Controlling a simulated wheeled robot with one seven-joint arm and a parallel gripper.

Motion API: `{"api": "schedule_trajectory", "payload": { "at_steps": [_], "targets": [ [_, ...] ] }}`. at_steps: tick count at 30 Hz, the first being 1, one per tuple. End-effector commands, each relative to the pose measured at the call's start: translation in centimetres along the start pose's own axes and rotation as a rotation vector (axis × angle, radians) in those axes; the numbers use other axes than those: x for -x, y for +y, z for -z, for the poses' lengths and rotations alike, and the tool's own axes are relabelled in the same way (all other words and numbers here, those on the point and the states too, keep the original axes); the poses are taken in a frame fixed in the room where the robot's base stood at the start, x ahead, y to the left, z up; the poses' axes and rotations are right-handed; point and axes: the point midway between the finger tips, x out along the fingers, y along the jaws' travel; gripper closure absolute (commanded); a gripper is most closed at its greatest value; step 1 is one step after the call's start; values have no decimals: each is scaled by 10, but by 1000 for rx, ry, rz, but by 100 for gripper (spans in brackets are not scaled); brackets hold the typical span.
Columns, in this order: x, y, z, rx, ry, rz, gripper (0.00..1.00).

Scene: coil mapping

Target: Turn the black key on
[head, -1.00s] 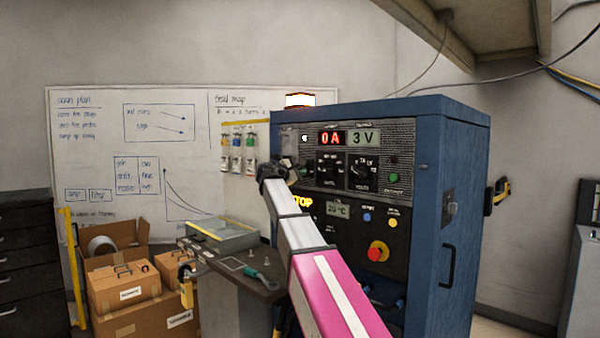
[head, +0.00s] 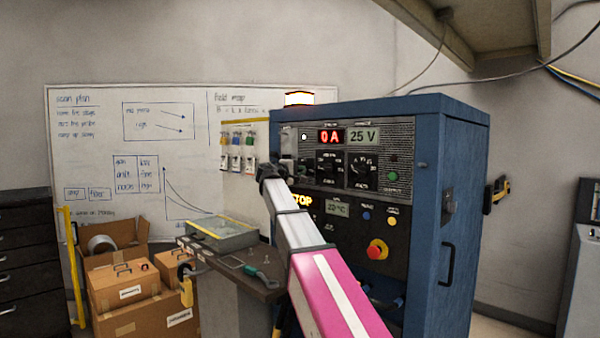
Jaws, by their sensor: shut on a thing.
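The blue power cabinet (head: 462,190) stands at centre right, with its dark control panel facing left. My arm reaches up from the bottom, and my gripper (head: 270,172) is at the panel's left edge, seen from behind. Its fingertips are mostly hidden by my own wrist. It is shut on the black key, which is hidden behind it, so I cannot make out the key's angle. Two black knobs (head: 360,172) sit under the displays. A red stop button (head: 377,250) on yellow is lower down.
A small bench (head: 250,285) with a tray (head: 222,234) and tools stands left of the cabinet. Cardboard boxes (head: 125,290) and a dark drawer unit (head: 25,260) are farther left. A lit lamp (head: 299,99) sits on the cabinet top. A shelf hangs above at right.

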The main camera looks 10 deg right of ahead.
Motion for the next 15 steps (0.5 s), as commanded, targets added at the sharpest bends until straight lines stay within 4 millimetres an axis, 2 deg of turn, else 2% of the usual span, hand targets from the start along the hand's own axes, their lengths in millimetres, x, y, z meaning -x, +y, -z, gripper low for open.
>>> {"api": "schedule_trajectory", "payload": {
  "at_steps": [13, 14, 15],
  "targets": [
    [0, -1, -1, -13, -1, 2, 100],
    [0, -1, -1, -13, -1, 2, 77],
    [0, -1, -1, -12, -1, 2, 64]
  ]
}}
